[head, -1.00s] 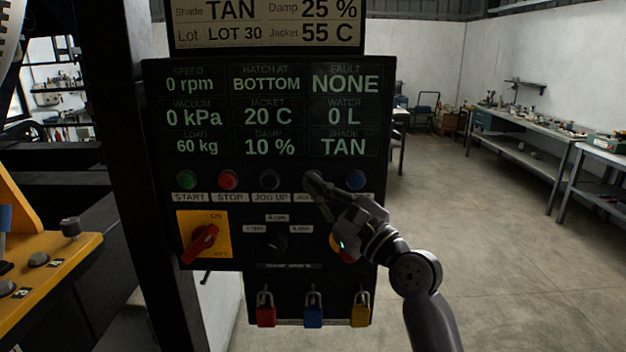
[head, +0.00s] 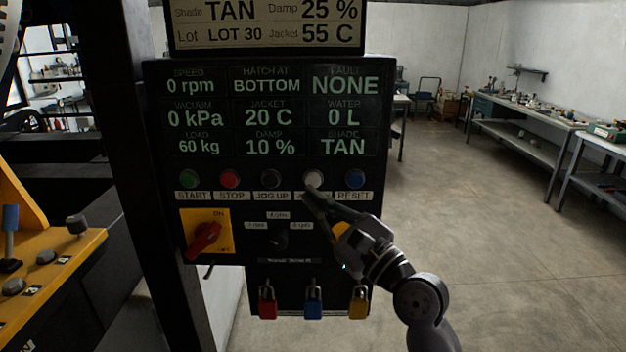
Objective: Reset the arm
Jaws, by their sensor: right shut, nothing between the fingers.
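My right gripper (head: 312,197) is shut and empty. Its fingertips are just below the white button (head: 314,178) in the button row of the black control panel (head: 155,120); I cannot tell whether they touch the panel. The blue button (head: 355,178) above the RESET label is to the right of the white one. The panel display (head: 270,113) reads 0 rpm, hatch at BOTTOM, fault NONE. My left gripper is not in view.
Green START (head: 188,178), red STOP (head: 230,179) and dark JOG UP (head: 271,179) buttons continue the row. A red rotary switch (head: 204,238) sits below. Several padlocks hang underneath, including a blue one (head: 314,308). A yellow console (head: 50,265) stands left. Open floor (head: 480,240) lies right.

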